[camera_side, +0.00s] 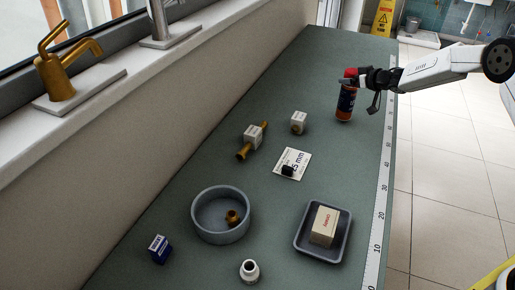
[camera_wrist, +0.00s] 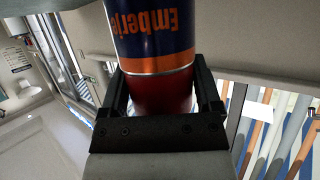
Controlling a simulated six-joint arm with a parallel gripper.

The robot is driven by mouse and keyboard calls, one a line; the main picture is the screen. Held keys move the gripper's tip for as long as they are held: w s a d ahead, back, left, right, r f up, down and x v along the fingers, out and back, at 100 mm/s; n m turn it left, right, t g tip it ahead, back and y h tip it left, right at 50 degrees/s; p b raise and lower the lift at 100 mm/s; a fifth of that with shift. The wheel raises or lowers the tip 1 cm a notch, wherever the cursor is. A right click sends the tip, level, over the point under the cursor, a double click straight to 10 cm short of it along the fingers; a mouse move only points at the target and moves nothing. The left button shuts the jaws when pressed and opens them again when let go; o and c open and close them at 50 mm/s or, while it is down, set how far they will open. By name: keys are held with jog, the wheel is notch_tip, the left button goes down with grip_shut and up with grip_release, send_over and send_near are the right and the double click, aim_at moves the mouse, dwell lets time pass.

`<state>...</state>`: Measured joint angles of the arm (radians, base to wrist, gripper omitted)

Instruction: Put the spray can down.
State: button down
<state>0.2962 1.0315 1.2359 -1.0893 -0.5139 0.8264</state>
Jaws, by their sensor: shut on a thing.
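The spray can (camera_side: 346,104) is dark blue and orange with a red top, and stands upright at the far right of the green bench. Its base appears to be on or very close to the bench top; I cannot tell whether it touches. My gripper (camera_side: 352,79) is shut around the can's red upper part. In the wrist view the spray can (camera_wrist: 155,40) shows its label upside down, and my gripper (camera_wrist: 165,95) has one finger on each side of its red end.
A white block (camera_side: 298,122), a block with a brass fitting (camera_side: 253,137) and a white card (camera_side: 298,160) lie mid-bench. Nearer are a round grey bowl (camera_side: 194,222), a grey tray (camera_side: 300,245), a blue box (camera_side: 159,249) and a white fitting (camera_side: 249,272). The bench around the can is clear.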

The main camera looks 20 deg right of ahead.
jog(key=shift+f, duration=0.8)
grip_release()
jog(key=shift+r, duration=0.15)
jog(key=v, duration=1.2)
dwell(0.5)
